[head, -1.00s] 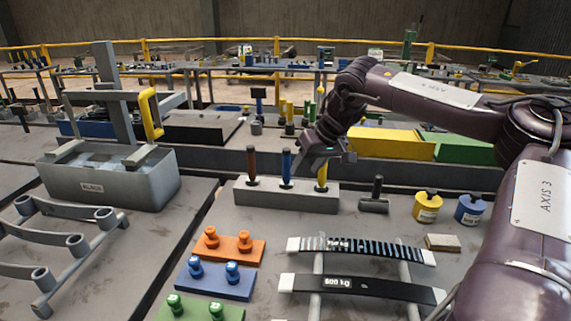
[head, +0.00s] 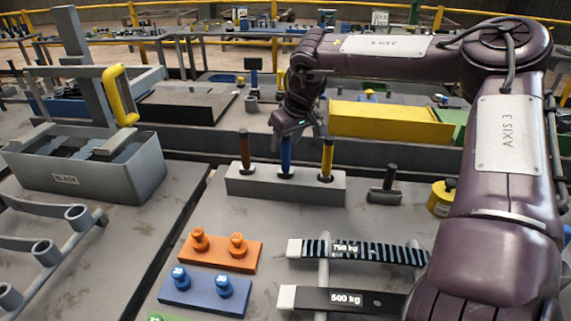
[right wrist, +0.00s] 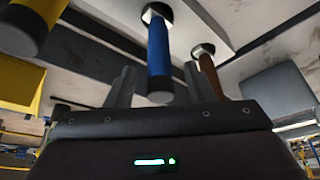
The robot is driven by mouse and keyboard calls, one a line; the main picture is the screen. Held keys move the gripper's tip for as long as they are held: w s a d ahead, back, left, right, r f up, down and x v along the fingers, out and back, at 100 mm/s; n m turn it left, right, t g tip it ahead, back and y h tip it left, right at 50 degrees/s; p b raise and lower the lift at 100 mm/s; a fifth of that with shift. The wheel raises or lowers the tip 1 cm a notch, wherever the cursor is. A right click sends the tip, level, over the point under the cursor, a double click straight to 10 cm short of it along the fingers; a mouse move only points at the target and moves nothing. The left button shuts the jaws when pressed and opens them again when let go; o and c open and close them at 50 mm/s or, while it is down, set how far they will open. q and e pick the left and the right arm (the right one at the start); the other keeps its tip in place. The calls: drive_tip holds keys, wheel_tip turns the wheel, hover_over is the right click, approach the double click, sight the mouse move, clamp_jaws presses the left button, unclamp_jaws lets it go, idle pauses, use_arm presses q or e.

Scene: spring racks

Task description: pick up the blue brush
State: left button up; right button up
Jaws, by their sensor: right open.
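The blue brush (head: 286,153) stands upright in the middle hole of a grey block rack (head: 315,193), between a brown-handled brush (head: 244,150) and a yellow one (head: 327,155). My right gripper (head: 288,134) is open just above the top of the blue handle. In the right wrist view the blue brush (right wrist: 160,50) shows its handle between the two spread fingers of my right gripper (right wrist: 162,84), with no visible grip on it. The brown brush (right wrist: 210,75) is just right of the right finger, and the yellow brush (right wrist: 35,20) is at the upper left. My left gripper is out of view.
A dark-handled tool (head: 383,185) and a yellow pot (head: 441,198) stand right of the rack. Orange (head: 215,257) and blue (head: 200,295) peg plates and banded springs lie in front. A grey bin (head: 145,175) is at the left; a yellow tray (head: 390,121) is behind.

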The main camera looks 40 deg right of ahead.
sight(286, 164)
drive_tip(key=shift+x, duration=1.4)
drive_tip(key=shift+c, duration=0.4)
clamp_jaws()
